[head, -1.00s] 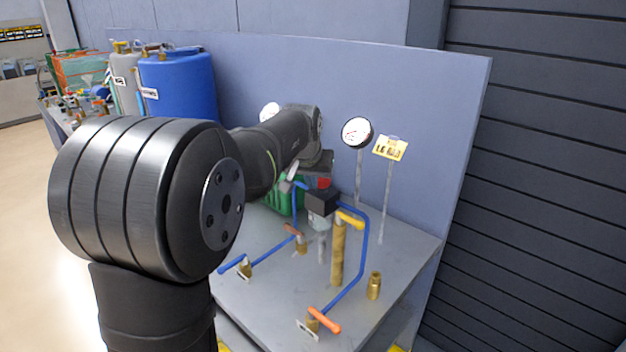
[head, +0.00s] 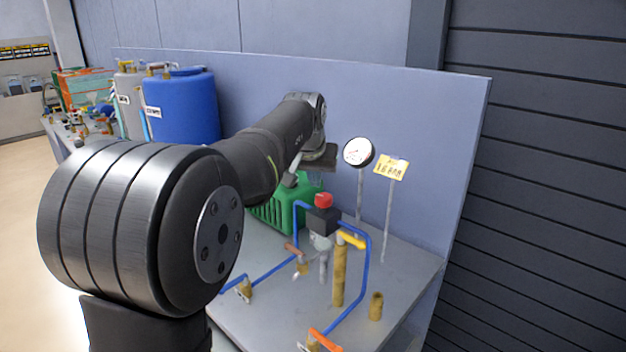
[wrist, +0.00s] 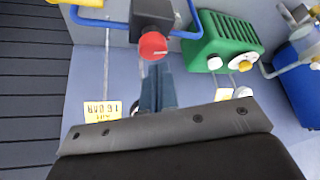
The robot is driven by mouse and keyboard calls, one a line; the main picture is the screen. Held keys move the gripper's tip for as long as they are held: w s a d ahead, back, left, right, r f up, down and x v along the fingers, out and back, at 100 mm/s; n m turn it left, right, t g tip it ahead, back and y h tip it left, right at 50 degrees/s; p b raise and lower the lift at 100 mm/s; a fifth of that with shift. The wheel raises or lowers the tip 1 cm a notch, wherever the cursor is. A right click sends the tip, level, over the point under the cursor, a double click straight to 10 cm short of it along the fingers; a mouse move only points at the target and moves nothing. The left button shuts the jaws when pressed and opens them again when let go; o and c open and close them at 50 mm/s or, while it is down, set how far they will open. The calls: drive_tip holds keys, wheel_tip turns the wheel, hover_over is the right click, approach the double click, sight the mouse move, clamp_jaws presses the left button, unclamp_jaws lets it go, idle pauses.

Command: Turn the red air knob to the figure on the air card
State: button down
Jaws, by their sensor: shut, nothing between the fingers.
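The red air knob (head: 323,200) tops a black regulator block (head: 322,220) on the grey bench. In the wrist view the knob (wrist: 153,46) faces the camera. My gripper (wrist: 158,74) is shut and empty. Its fingertips appear just below the knob in that view, and a gap looks likely, though depth is hard to judge. In the head view the fingers are not clearly made out. The yellow air card (head: 391,167) on a post reads about 1.6 BAR. It is upside down in the wrist view (wrist: 103,107). A round white gauge (head: 358,152) stands left of the card; its needle is too small to read.
A green ribbed unit (head: 285,206) sits close beside the regulator. Blue pipes (head: 366,262) and a yellow-handled brass valve (head: 339,270) stand near it. An orange-handled valve (head: 325,340) is at the front. A panel (head: 430,130) closes the back.

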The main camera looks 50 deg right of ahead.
sight(324, 201)
wheel_tip(324, 201, down, 6)
drive_tip(key=s+d, duration=0.1)
drive_tip(key=s, duration=0.1)
drive_tip(key=shift+s+d, duration=0.15)
drive_tip(key=shift+d, duration=0.2)
drive_tip(key=shift+w+d, duration=0.1)
drive_tip(key=shift+w, duration=0.1)
idle(0.9)
drive_tip(key=shift+w+a, duration=0.7)
drive_tip(key=shift+w, duration=0.4)
drive_tip(key=shift+w, duration=0.15)
idle(0.3)
drive_tip(key=shift+a, duration=0.1)
